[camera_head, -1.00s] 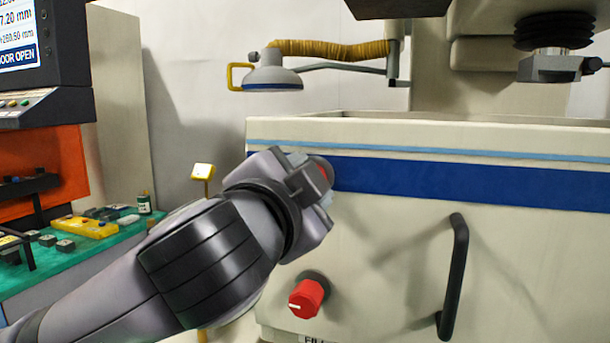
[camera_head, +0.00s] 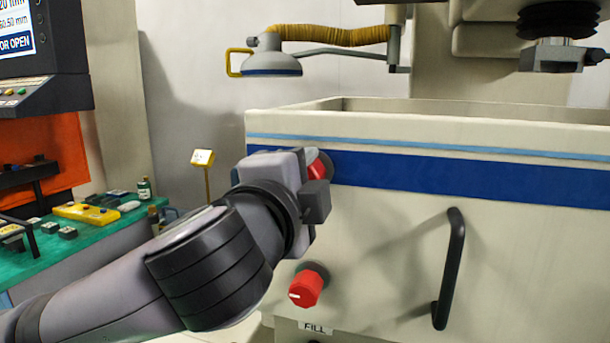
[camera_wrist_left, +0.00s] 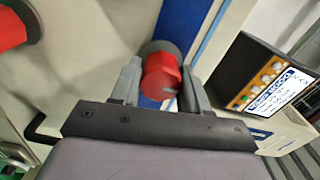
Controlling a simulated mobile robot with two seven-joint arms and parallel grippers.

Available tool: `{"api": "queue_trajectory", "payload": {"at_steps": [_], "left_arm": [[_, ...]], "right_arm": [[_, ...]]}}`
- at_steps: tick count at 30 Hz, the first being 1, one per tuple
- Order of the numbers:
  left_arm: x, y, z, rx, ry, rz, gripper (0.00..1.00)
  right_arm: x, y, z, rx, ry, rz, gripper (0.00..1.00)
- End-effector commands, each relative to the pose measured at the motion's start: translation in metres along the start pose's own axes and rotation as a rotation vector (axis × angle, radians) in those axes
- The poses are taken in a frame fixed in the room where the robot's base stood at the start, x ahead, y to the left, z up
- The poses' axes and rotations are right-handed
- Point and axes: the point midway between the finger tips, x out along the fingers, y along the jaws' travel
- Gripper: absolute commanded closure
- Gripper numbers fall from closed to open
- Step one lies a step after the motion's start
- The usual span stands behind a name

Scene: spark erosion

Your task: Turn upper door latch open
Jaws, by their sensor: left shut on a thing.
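The upper door latch (camera_head: 320,165) is a red knob on a dark round base, set on the blue stripe of the cream tank front. My left gripper (camera_head: 318,178) is at this latch and hides part of it in the head view. In the left wrist view the red latch (camera_wrist_left: 160,75) sits between the two grey fingers of the gripper (camera_wrist_left: 160,88), which is shut on it. A lower red knob (camera_head: 306,288) with a white mark is below on the door, above a FILL label. My right gripper is not in view.
A black door handle (camera_head: 452,268) stands out to the right of the knobs. A lamp (camera_head: 271,60) with a yellow handle hangs above the tank rim. A green-topped bench (camera_head: 75,240) with small parts and a control screen (camera_head: 18,30) are at left.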

Motion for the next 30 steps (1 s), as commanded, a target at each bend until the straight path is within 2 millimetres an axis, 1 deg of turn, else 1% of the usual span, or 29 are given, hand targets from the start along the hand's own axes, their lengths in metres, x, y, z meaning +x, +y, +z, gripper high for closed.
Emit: {"api": "queue_trajectory", "payload": {"at_steps": [9, 10, 12, 20, 23, 26, 30], "left_arm": [[-0.001, -0.001, -0.001, 0.002, 0.003, -0.003, 0.85], [-0.001, -0.001, -0.001, 0.002, 0.003, -0.002, 0.52], [-0.001, -0.001, -0.001, 0.001, 0.003, -0.002, 0.30], [0.000, 0.000, -0.001, 0.000, 0.002, -0.001, 0.30], [-0.003, 0.000, -0.001, 0.000, 0.003, -0.001, 0.30], [-0.013, 0.001, -0.001, 0.000, 0.004, -0.001, 0.30], [-0.033, 0.001, -0.001, -0.001, 0.006, -0.003, 0.30]], "right_arm": [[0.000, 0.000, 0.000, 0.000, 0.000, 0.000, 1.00], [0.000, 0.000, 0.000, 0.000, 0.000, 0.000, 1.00], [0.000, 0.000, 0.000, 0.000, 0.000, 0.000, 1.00], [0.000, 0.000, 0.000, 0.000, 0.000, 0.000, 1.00], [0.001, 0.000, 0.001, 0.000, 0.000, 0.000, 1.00], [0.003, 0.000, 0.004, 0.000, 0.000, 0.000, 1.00], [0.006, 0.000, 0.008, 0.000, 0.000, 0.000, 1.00]]}}
